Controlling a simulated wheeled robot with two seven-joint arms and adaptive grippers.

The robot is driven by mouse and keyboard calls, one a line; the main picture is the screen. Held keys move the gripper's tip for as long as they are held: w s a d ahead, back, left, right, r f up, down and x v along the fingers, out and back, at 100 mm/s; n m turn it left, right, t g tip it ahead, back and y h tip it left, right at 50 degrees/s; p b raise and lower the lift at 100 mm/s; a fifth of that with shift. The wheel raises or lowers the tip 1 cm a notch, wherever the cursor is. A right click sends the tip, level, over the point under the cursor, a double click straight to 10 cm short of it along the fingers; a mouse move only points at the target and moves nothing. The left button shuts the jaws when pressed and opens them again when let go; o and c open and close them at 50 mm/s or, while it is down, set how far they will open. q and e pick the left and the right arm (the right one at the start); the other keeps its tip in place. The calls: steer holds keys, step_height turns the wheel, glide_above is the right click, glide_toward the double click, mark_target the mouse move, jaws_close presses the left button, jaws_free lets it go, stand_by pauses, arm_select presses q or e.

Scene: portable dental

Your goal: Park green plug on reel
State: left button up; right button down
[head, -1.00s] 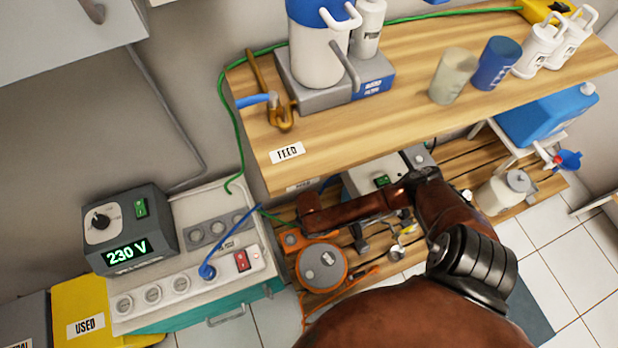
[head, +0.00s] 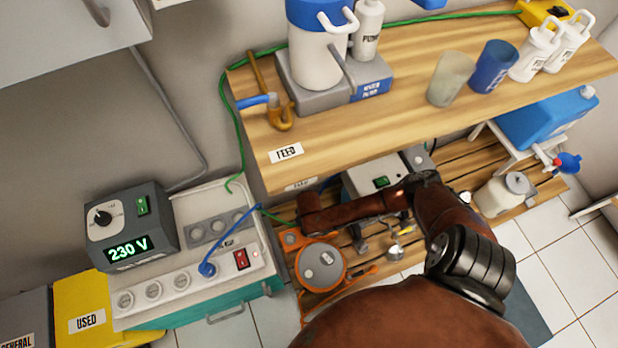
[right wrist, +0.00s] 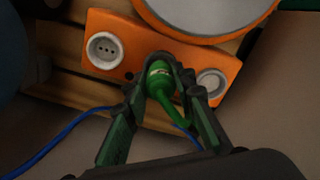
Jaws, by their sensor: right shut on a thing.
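The green plug (right wrist: 158,80) with its green cord is held between the fingers of my right gripper (right wrist: 162,72) in the right wrist view. The gripper is shut on it, over the orange base of the reel (right wrist: 126,58). The plug is between a round socket (right wrist: 104,50) on the left and another round socket (right wrist: 211,84) on the right. I cannot tell whether the plug touches the base. In the head view the orange reel (head: 321,267) is on the slatted lower shelf, and my right arm reaches above it; the fingers cannot be made out there. My left gripper is out of view.
A wooden upper shelf (head: 400,120) overhangs the work area. A power strip (head: 180,285) with a blue plug (head: 207,268) and a 230 V unit (head: 126,228) are at the left. A blue cable (right wrist: 60,145) lies below the reel base.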

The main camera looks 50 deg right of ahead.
steer(key=shift+f+b, duration=0.4)
steer(key=shift+f, duration=0.55)
stand_by(0.5)
steer(key=c, duration=1.5)
jaws_free()
steer(key=shift+c, duration=0.2)
steer(key=shift+r, duration=0.1)
step_height(320, 180, up, 12)
steer(key=shift+f, duration=0.1)
